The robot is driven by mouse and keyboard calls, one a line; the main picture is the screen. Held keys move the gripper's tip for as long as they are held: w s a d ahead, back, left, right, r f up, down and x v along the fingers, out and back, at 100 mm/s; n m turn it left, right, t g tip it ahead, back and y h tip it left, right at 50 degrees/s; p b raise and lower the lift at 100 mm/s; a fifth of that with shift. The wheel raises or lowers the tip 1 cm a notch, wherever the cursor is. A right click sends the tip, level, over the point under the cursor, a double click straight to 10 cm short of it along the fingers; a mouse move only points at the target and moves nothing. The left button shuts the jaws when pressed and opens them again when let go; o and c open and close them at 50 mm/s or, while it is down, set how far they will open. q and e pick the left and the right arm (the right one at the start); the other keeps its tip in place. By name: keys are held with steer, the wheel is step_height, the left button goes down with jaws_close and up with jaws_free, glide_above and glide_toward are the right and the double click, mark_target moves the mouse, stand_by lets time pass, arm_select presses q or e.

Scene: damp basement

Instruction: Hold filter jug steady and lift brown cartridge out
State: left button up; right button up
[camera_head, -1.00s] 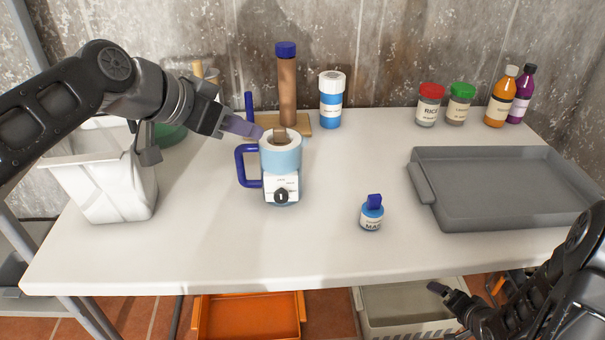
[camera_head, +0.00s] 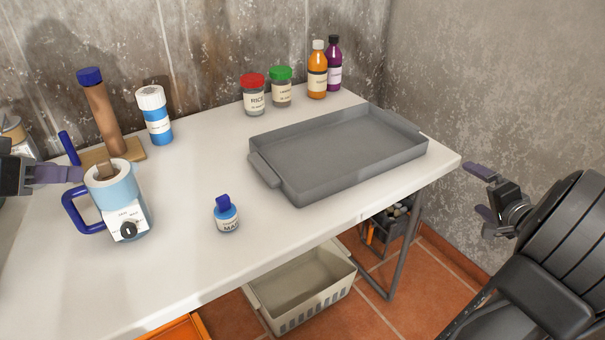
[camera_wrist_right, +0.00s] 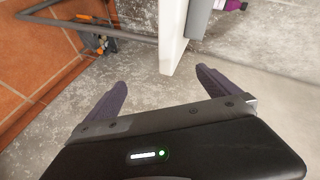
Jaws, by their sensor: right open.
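A small blue-capped bottle (camera_head: 227,216) stands right of the jug. A grey tray (camera_head: 272,182) fills the table's right part. Behind are a brown tube (camera_head: 104,120), a blue-and-white bottle (camera_head: 156,118), jars and bottles.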

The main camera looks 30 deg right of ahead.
steer(key=w+r+n+t+h, duration=0.15)
steer(key=w+r+t, duration=0.25)
steer(key=w+r, duration=1.4)
steer(key=w+a+r+n+t+y, duration=0.2)
steer(key=w+a+n+y, duration=0.1)
steer(key=w+a, duration=0.85)
steer(key=w+a+r+n+y, duration=0.1)
steer(key=w+a+n+y, duration=0.25)
steer(key=a, duration=0.75)
steer(key=n+g+y, duration=0.6)
steer(key=n+y, duration=0.5)
steer(key=n, duration=0.3)
glide_above(138, 202)
steer(key=d, duration=0.2)
steer(key=f, duration=0.8)
steer(key=shift+s+d, duration=0.2)
steer(key=f+n, duration=0.1)
steer(key=a+f+n+g, duration=0.1)
steer(key=f+n+g, duration=0.1)
steer(key=n, duration=0.1)
steer(key=shift+s+a+f, duration=0.25)
steer(key=shift+f, duration=0.05)
steer(key=shift+f+n+g, duration=0.3)
steer(key=shift+f+n, duration=0.4)
steer(key=shift+w+a, duration=0.1)
